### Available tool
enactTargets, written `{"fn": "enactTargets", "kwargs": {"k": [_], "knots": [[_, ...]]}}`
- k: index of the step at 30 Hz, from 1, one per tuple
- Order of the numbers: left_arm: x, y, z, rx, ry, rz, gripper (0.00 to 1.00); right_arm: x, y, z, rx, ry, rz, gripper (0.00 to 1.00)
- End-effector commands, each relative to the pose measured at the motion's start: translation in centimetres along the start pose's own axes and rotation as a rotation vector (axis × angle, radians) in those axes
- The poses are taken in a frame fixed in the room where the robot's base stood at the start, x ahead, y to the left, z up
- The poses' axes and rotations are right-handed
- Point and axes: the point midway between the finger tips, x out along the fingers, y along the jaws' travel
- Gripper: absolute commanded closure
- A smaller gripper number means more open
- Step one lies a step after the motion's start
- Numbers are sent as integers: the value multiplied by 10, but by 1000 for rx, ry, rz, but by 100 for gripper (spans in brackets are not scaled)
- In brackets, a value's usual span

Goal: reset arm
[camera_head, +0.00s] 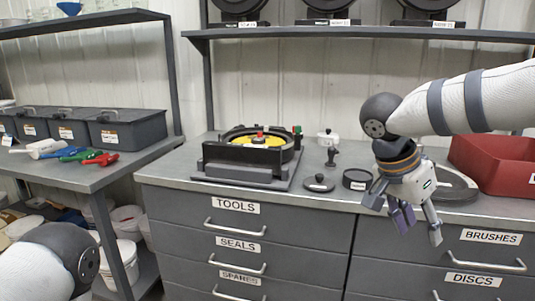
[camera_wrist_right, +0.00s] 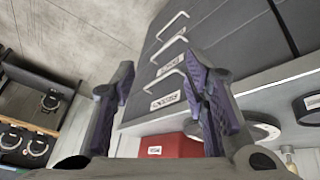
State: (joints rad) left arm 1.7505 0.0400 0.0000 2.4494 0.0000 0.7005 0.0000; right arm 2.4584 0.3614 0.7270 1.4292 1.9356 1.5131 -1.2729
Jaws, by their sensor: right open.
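My right gripper (camera_head: 408,220) hangs in front of the workbench's right half, fingers pointing down, open with nothing between them. In the right wrist view its two purple-padded fingers (camera_wrist_right: 162,105) are spread apart. My left arm shows at the lower left of the head view, but its gripper is out of view. The seed meter (camera_head: 258,140), a black round housing with a yellow inside and a red knob, sits on a dark base on the bench, left of my right gripper and apart from it.
The bench (camera_head: 160,171) has labelled drawers with handles below my right gripper. A red bin (camera_head: 500,160) stands at right. A black round cap (camera_head: 319,183) and a black ring (camera_head: 357,179) lie near the front edge. Grey lidded bins (camera_head: 127,130) and coloured tools stand on the left table.

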Motion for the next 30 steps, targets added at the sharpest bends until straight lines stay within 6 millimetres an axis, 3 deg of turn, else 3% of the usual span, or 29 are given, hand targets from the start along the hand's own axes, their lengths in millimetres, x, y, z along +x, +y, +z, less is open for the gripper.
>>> {"fn": "enactTargets", "kwargs": {"k": [1, 3, 5, 6, 8, 11, 12, 14, 18, 22, 25, 30], "knots": [[1, 0, 0, 0, -2, 0, 60, 38, -2, 5, -33, 109, 20, 59], [1, 0, 0, 0, -2, 0, 60, 91, -7, 14, -110, 284, -11, 59], [1, 0, 1, 0, -3, 0, 60, 137, -10, 34, -229, 394, -82, 59], [1, 0, 1, 0, -4, 0, 60, 164, -8, 55, -322, 426, -141, 59], [1, 0, 1, 0, -5, 0, 60, 199, 1, 93, -460, 417, -227, 59], [1, 0, 1, 0, -4, 0, 60, 242, 34, 160, -663, 308, -328, 59], [0, 0, 1, 0, -4, 0, 60, 254, 54, 186, -733, 242, -353, 59], [0, 0, 1, 0, -3, 0, 60, 269, 88, 224, -828, 131, -376, 59], [0, 0, 1, 0, -3, 0, 60, 281, 181, 294, -998, -153, -371, 59], [0, 0, 1, 0, -3, 0, 60, 274, 252, 329, -1084, -363, -327, 59], [0, 0, 1, 0, -3, 0, 60, 267, 283, 340, -1114, -453, -302, 59], [0, 0, 1, 0, -3, 0, 60, 263, 294, 345, -1124, -489, -293, 59]]}}
